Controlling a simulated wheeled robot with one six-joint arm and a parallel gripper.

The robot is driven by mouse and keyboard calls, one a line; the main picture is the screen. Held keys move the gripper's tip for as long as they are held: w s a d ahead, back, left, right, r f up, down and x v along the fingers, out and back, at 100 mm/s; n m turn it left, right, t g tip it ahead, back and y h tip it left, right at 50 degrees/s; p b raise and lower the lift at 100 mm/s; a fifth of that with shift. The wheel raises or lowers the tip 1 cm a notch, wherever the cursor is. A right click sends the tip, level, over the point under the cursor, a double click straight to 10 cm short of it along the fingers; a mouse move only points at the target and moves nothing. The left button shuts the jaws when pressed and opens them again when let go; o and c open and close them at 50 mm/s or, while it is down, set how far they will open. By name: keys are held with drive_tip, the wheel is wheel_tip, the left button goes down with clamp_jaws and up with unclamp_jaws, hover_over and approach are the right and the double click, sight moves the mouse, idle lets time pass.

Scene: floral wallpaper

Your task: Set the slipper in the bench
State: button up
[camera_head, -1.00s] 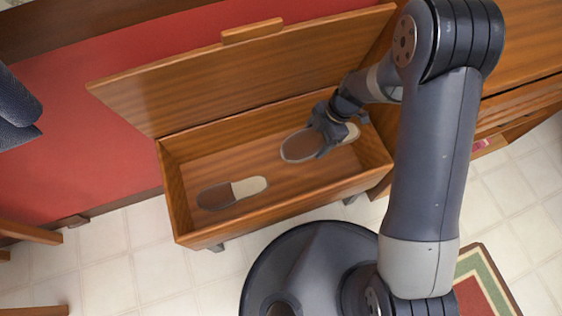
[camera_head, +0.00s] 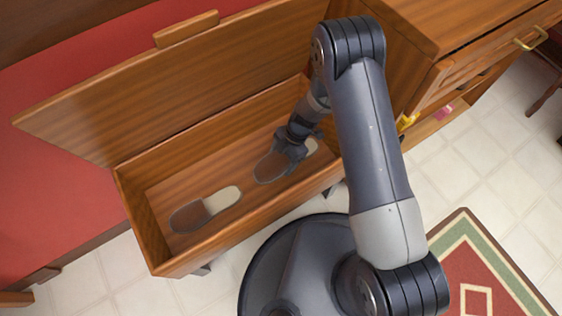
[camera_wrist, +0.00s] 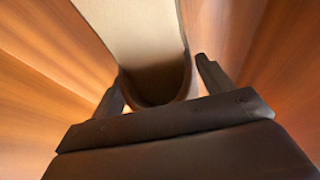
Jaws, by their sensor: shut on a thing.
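The wooden bench (camera_head: 262,214) stands with its lid (camera_head: 130,95) raised, leaning back toward the red wall. My gripper (camera_head: 284,158) is inside the box, shut on a brown and beige slipper (camera_head: 268,168) in its right half. In the wrist view the slipper (camera_wrist: 135,35) runs between the two fingers (camera_wrist: 160,85), its beige insole facing the camera. Part of this slipper is hidden by the gripper, and I cannot tell whether it touches the bench floor. A second slipper (camera_head: 205,208) lies on the bench floor at the left, apart from the held one.
A wooden cabinet (camera_head: 480,50) with a brass handle adjoins the bench at the right, with small yellow and pink things on its lower shelf. A red and green rug (camera_head: 470,262) lies at lower right. Pale floor tiles (camera_head: 110,295) are clear in front.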

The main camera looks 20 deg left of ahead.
drive_tip(key=shift+f, duration=1.1)
drive_tip(key=shift+f+b, duration=0.2)
drive_tip(key=shift+b, duration=0.2)
drive_tip(key=o, duration=1.1)
drive_tip(key=shift+r, duration=0.1)
drive_tip(key=shift+r+p, duration=0.3)
drive_tip(key=shift+p, duration=0.1)
drive_tip(key=p+v, duration=0.3)
drive_tip(key=v, duration=0.8)
drive_tip(key=shift+w+d+r, duration=0.15)
drive_tip(key=shift+r, duration=0.1)
